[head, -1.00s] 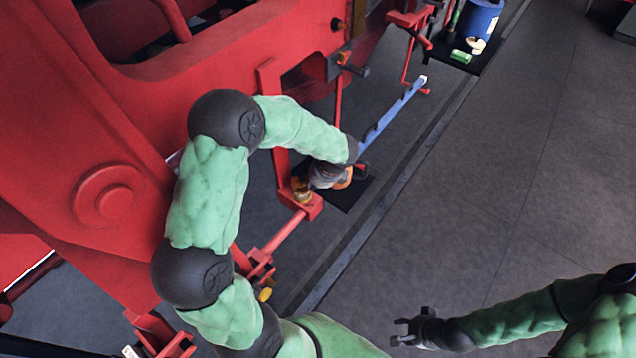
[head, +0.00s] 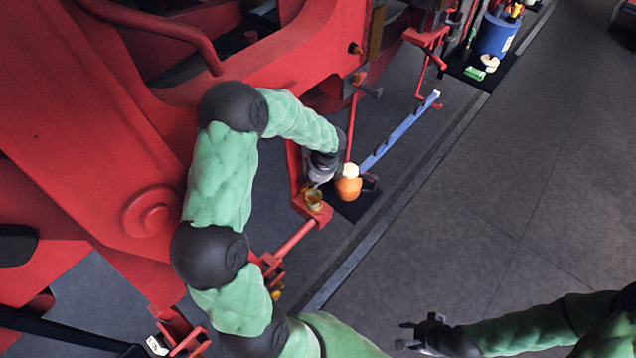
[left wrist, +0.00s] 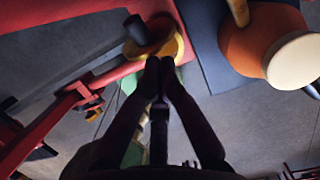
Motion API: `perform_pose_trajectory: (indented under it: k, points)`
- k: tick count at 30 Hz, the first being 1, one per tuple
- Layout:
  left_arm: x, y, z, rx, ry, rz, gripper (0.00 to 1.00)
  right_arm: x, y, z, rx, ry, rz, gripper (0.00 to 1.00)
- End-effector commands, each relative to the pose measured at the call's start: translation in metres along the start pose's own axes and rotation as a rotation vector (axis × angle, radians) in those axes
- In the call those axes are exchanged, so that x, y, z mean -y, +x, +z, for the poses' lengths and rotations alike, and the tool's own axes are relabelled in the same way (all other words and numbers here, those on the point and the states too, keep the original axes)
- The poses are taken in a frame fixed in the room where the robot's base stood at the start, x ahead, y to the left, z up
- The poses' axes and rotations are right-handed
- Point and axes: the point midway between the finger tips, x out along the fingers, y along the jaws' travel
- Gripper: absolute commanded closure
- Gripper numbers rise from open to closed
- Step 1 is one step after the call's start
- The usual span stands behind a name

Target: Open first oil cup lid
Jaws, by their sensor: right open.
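A brass-yellow oil cup (head: 313,200) stands on a red bracket at the lower end of a red upright. In the left wrist view the cup (left wrist: 172,45) shows as a yellow round body with a dark knob-like part beside it. My left gripper (head: 317,184) is just above the cup in the head view. In the left wrist view its fingertips (left wrist: 159,64) are together at the cup's near edge; whether they touch it I cannot tell. I cannot make out the lid's state. My right gripper (head: 404,336) is open and empty, low over the floor.
An orange pot with a cream top (head: 348,186) stands on a dark mat right of the cup. A blue bar (head: 400,130) lies beyond it. Red engine framework (head: 110,150) fills the left. A blue bin (head: 495,35) stands far back. The floor at right is clear.

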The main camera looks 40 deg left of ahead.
Motion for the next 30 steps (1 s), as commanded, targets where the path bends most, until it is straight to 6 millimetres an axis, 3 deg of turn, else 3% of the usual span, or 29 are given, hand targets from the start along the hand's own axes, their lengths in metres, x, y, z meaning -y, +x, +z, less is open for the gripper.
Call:
perform_pose_trajectory:
  k: [22,30]
  points:
    - [0.0,-0.001,0.004,0.0,0.0,0.0,1.0,0.001,-0.002,0.0,0.0,0.0,0.0,0.57]
    - [0.005,0.003,-0.01,-0.001,0.0,0.0,1.0,-0.001,0.004,0.0,0.0,0.0,0.0,0.57]
